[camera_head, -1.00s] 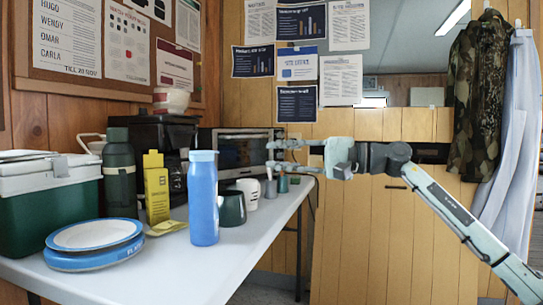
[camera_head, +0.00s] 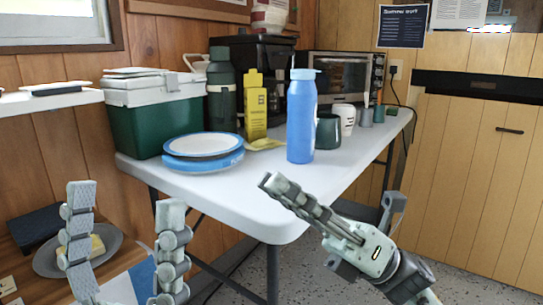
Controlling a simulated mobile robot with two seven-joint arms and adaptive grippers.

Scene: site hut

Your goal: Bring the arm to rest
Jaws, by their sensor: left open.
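My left gripper (camera_head: 125,200) is at the lower left, in front of the table. Its two fingers point up and stand well apart, with nothing held between them. My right gripper (camera_head: 300,200) is at the lower middle, in front of the table's near right corner, pointing up and left. It is seen at an angle that does not show clearly how far its fingers are apart. I see nothing held in it.
The white table (camera_head: 225,195) bears a cooler (camera_head: 155,125), plates (camera_head: 203,145), a green flask (camera_head: 221,92), a yellow pack (camera_head: 255,105), a blue bottle (camera_head: 301,120) and mugs (camera_head: 328,132). A low wooden surface with a grey plate (camera_head: 50,262) lies beyond my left gripper. Floor is free at right.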

